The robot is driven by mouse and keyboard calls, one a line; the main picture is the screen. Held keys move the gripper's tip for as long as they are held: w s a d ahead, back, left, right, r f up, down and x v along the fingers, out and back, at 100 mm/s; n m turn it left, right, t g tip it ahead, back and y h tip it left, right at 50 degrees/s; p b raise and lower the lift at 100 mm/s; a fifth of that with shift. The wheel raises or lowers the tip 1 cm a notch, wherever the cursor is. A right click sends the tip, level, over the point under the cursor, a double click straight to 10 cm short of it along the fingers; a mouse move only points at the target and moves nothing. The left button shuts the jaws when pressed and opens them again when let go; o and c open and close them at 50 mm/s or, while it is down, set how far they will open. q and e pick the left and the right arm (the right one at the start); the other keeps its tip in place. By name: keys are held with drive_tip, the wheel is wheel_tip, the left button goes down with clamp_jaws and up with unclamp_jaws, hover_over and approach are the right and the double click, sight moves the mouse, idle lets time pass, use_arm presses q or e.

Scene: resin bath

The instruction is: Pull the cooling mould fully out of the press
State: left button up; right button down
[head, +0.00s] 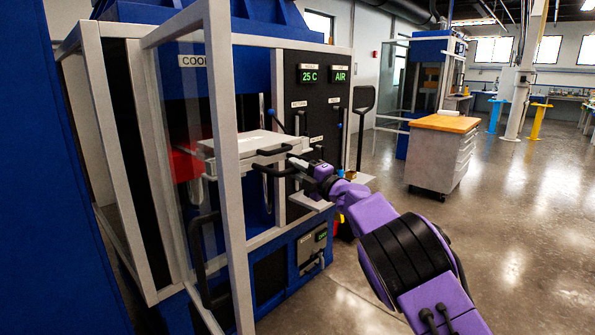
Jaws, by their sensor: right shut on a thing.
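The cooling press (190,90) is a blue and white machine on the left, with "COOL" lettering partly hidden by a frame post. The mould (252,142) is a pale flat slab with black handles, level in the press opening. Part of it reaches out past the front, and its rear part is hidden by the frame. My right gripper (297,165) is at the mould's front right edge, shut on what looks like a black handle there. The exact contact is too small to tell. My left gripper is not in view.
A white-framed clear door (222,165) stands open in front of the press. A control panel (318,95) reads 25 C and AIR. A wood-topped cabinet (440,155) stands behind on the right. The floor (520,240) on the right is clear.

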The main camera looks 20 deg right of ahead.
drive_tip(key=c, duration=1.1)
unclamp_jaws()
drive_tip(key=b+v, duration=0.2)
drive_tip(key=v, duration=0.8)
drive_tip(key=shift+s+b, duration=0.2)
drive_tip(key=shift+b, duration=0.15)
drive_tip(key=shift+f, duration=0.1)
